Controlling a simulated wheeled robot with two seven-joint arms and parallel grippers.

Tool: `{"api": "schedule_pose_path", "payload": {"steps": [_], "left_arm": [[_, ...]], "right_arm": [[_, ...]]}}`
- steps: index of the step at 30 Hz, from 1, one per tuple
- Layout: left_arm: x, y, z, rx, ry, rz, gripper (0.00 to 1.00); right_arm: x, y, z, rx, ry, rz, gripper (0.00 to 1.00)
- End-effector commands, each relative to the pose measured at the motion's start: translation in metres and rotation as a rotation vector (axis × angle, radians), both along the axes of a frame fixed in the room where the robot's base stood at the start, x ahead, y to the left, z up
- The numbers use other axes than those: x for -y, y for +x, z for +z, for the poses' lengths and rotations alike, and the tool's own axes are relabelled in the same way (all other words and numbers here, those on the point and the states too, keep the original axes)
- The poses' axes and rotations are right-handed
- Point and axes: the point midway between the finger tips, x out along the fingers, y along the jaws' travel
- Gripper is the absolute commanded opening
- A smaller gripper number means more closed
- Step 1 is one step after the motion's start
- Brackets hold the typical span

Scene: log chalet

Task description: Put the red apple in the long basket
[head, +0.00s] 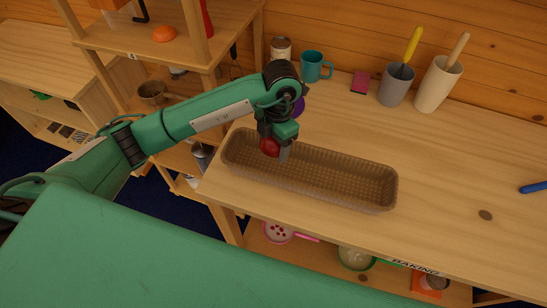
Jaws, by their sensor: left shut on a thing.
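The long basket (345,181) is a brown woven tray with low walls, lying on the wooden table, and it looks empty. My left gripper (278,152) is over the left part of the basket, pointing down. It is shut on the red apple (269,147), which shows partly beside the fingers. The apple appears above or just inside the basket's far edge; its exact height is hard to tell. My right gripper is not in the picture.
Behind the basket stand a tin (281,48), a teal mug (312,66), a grey pot (396,87) and a cream pot (438,85). A purple thing (299,106) is partly hidden by my arm.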

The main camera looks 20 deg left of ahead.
Motion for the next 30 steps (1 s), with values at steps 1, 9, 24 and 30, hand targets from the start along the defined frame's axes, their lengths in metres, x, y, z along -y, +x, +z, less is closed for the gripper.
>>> {"api": "schedule_pose_path", "payload": {"steps": [1,9,24,30], "left_arm": [[0.000,-0.001,-0.009,-0.004,0.001,0.003,0.40],[0.000,0.001,-0.038,0.000,0.000,0.001,0.40],[0.000,0.001,-0.080,0.001,0.000,0.000,0.40],[0.000,0.000,-0.083,0.001,0.001,0.000,0.71]], "right_arm": [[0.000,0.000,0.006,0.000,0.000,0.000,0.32],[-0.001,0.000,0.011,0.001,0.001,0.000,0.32],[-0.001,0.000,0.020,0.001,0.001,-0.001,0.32],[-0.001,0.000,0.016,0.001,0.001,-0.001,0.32]]}}
